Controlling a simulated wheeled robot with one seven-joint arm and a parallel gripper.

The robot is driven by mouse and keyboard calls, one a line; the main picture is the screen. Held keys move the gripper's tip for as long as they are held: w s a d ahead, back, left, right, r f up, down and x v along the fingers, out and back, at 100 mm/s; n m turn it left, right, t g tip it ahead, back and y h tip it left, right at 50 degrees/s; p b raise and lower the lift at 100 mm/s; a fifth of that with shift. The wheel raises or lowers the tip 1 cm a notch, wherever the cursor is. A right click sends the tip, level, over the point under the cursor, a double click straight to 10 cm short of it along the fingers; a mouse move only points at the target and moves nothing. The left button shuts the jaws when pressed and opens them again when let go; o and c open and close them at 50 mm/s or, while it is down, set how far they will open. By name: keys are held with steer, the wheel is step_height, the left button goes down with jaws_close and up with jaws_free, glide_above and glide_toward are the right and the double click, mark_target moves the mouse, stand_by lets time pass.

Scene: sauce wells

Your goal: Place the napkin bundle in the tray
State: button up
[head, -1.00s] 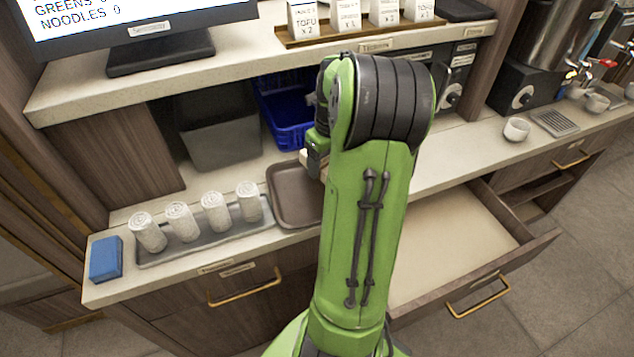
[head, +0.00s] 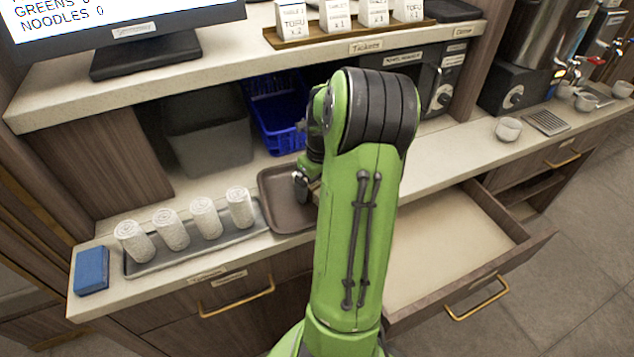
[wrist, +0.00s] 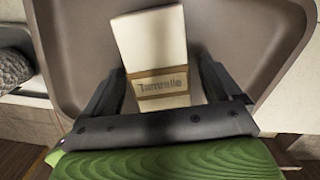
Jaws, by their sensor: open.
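The napkin bundle (wrist: 153,45) is cream with a brown printed band, and lies over the brown tray (wrist: 285,50) in the wrist view. My gripper (wrist: 162,78) is open, with one finger on each side of the bundle. The wrist view does not clearly show whether the fingers touch it. In the head view my gripper (head: 302,186) is low over the brown tray (head: 272,188), and my arm hides most of the bundle and the tray's right side.
Several rolled white towels (head: 171,229) stand on a grey tray (head: 228,240) to the left, beside a blue sponge (head: 91,270). A grey bin (head: 208,140) and a blue basket (head: 283,135) are behind, under the shelf. An open drawer (head: 450,245) is at right.

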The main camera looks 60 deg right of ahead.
step_height(320, 180, up, 12)
steer(key=s+p, duration=0.2)
steer(key=p, duration=0.2)
steer(key=w+a+r+n, duration=0.3)
steer(key=a+r+n, duration=0.1)
steer(key=a+n, duration=0.45)
steer(key=s+a+r+n+t, duration=0.1)
steer(key=s+a+n, duration=0.4)
steer(key=a+n, duration=0.6)
steer(key=s+a+r+n+t, duration=0.1)
steer(key=s+a+n+t, duration=0.2)
steer(key=a+n, duration=0.9)
steer(key=s+n, duration=0.2)
steer(key=n, duration=0.5)
steer(key=shift+r, duration=0.15)
